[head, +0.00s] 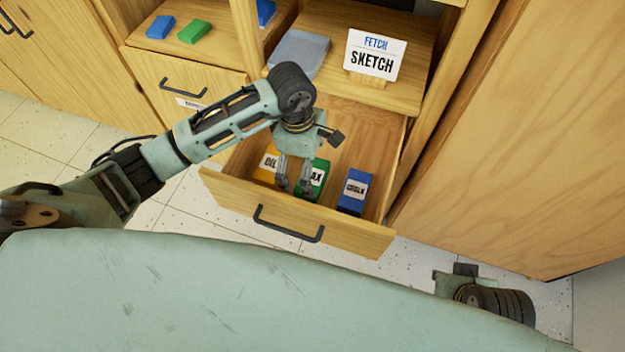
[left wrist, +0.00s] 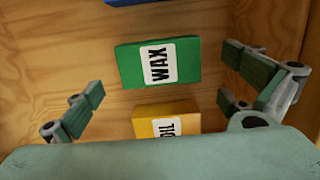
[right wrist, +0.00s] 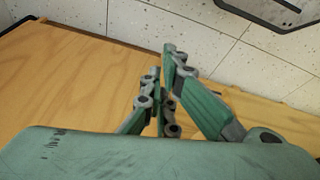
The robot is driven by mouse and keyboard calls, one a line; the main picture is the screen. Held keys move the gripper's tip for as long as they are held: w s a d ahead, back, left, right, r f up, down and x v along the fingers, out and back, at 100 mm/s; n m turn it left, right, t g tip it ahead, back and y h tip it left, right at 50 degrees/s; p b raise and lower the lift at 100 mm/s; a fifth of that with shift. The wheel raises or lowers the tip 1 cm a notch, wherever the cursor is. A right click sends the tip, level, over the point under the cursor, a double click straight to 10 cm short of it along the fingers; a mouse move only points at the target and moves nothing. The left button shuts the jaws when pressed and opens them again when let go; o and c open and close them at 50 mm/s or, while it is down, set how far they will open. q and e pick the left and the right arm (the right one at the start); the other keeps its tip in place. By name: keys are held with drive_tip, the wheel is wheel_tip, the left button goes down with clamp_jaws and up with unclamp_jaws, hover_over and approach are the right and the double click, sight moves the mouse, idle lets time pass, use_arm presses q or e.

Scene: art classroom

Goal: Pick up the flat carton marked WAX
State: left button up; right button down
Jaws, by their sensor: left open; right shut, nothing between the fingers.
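The green flat carton marked WAX (head: 318,180) lies in the open drawer, between a yellow carton and a blue one. In the left wrist view the WAX carton (left wrist: 130,66) lies flat, its label fully readable. My left gripper (head: 293,190) is open above it, its fingers partly hiding the carton in the head view. In the left wrist view the fingers (left wrist: 165,95) stand apart on either side, with the carton ahead between them and not visibly touched. My right gripper (right wrist: 165,75) is shut and empty, away from the drawer.
The drawer (head: 345,236) also holds a yellow carton marked OIL (head: 265,165) and a blue carton (head: 354,190). A wooden cabinet side (head: 500,150) rises at right.

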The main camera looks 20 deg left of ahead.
sight(312, 177)
use_arm(q)
drive_tip(key=f, duration=0.2)
drive_tip(key=d+f, duration=0.1)
drive_tip(key=f, duration=0.1)
drive_tip(key=shift+b, duration=0.4)
drive_tip(key=shift+f, duration=0.5)
use_arm(e)
drive_tip(key=shift+v, duration=0.8)
use_arm(q)
drive_tip(key=shift+c, duration=0.5)
drive_tip(key=c, duration=1.1)
drive_tip(key=shift+o, duration=0.2)
drive_tip(key=shift+r, duration=0.1)
